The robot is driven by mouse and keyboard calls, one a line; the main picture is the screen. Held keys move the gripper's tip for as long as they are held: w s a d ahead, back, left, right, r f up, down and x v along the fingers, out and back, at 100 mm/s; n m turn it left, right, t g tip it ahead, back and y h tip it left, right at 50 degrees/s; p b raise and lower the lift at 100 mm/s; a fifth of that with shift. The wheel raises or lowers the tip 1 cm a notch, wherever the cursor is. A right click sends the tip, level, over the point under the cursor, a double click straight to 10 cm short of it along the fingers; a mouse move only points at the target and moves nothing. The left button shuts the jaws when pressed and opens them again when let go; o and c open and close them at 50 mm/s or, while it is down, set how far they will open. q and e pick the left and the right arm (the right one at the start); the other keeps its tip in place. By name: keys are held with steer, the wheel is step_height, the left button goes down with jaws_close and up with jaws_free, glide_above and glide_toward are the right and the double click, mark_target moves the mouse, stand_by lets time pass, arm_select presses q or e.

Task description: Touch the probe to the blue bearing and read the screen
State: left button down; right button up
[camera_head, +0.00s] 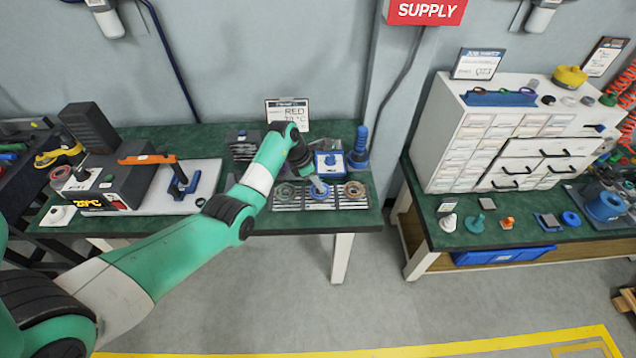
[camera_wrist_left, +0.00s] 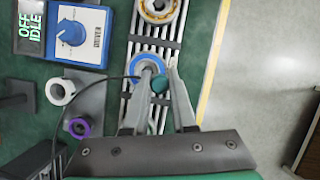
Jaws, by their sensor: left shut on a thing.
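The blue bearing (camera_head: 319,192) lies on the slatted rack between two other bearings; it also shows as a blue ring in the wrist view (camera_wrist_left: 135,62). My left gripper (camera_wrist_left: 160,78) is shut on the probe, whose teal part (camera_wrist_left: 160,84) shows between the fingers. The probe's tip overlaps the blue ring in the wrist view; I cannot tell whether they touch. In the head view my left gripper (camera_head: 314,184) is just above the bearing. A small screen (camera_wrist_left: 28,32) reads "OFF IDLE" beside a blue-knobbed driver box (camera_wrist_left: 75,35). My right gripper is not in view.
An orange-brown bearing (camera_head: 355,190) and a grey-green bearing (camera_head: 284,190) flank the blue one. A blue peg stand (camera_head: 360,148) stands behind the rack. A thin cable runs near the gripper.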

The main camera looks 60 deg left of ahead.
arm_select(q)
steer(key=shift+f, duration=0.45)
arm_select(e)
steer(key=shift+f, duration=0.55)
arm_select(q)
steer(key=shift+f+b, duration=0.4)
steer(key=shift+f, duration=0.3)
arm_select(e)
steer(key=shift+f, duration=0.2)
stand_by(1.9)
arm_select(q)
steer(key=c, duration=0.6)
jaws_free()
steer(key=shift+c, duration=0.2)
step_height(320, 180, up, 7)
steer(key=p, duration=0.8)
steer(key=shift+r, duration=0.1)
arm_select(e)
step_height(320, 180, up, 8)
